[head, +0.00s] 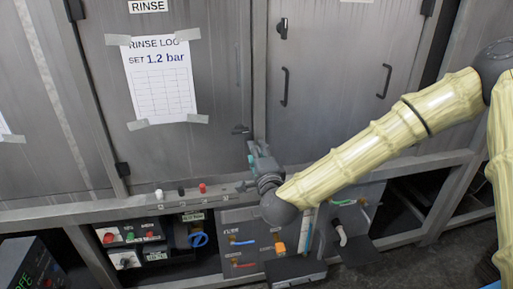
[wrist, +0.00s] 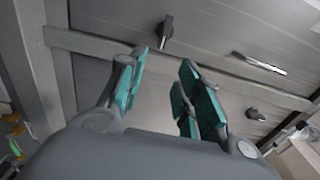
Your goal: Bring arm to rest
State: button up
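My gripper (wrist: 162,85) shows large in the wrist view, with green-padded fingers spread apart and nothing between them. In the head view my gripper (head: 254,158) is small and partly hidden by its own wrist, in front of the grey cabinet's lower rail. My arm (head: 380,140) is covered in a pale yellow sleeve and reaches in from the right, sloping down to the left. In the wrist view a grey cabinet front (wrist: 225,30) lies beyond the fingers. No pan shows in either view.
The rinse cabinet door (head: 215,80) carries a taped log sheet (head: 162,82). Small knobs (head: 181,192) sit on the ledge below. Lower panels hold valves (head: 243,240) and a control box (head: 130,235). A dark display unit (head: 30,265) stands at lower left. Door handles (head: 285,87) protrude at the right.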

jog(key=s+d+f+n+g+p, duration=0.1)
jog(key=s+f+n+g, duration=0.2)
jog(key=s+f, duration=0.5)
jog(key=s+d+f+n+g+p, duration=0.1)
jog(key=s+f+n+g, duration=0.3)
jog(key=f, duration=0.9)
jog(key=s+d+f+n+g+p, duration=0.1)
jog(key=s+d+f+n+g, duration=0.15)
jog(key=s+f, duration=0.6)
jog(key=s+d+f+n+g+h+p, duration=0.1)
jog(key=s+d+f+n+g, duration=0.2)
jog(key=s, duration=0.9)
jog(key=s+d+f+n+g+h+p, duration=0.1)
jog(key=s+d+f+n+g, duration=0.2)
jog(key=s+d+f+g, duration=0.2)
jog(key=s+d+f, duration=0.3)
jog(key=s+d, duration=0.3)
jog(key=s, duration=0.1)
jog(key=shift+s+d+f+h+p, duration=0.15)
jog(key=shift+s+f+h+p, duration=0.2)
jog(key=shift+f+h, duration=0.05)
jog(key=shift+c, duration=0.2)
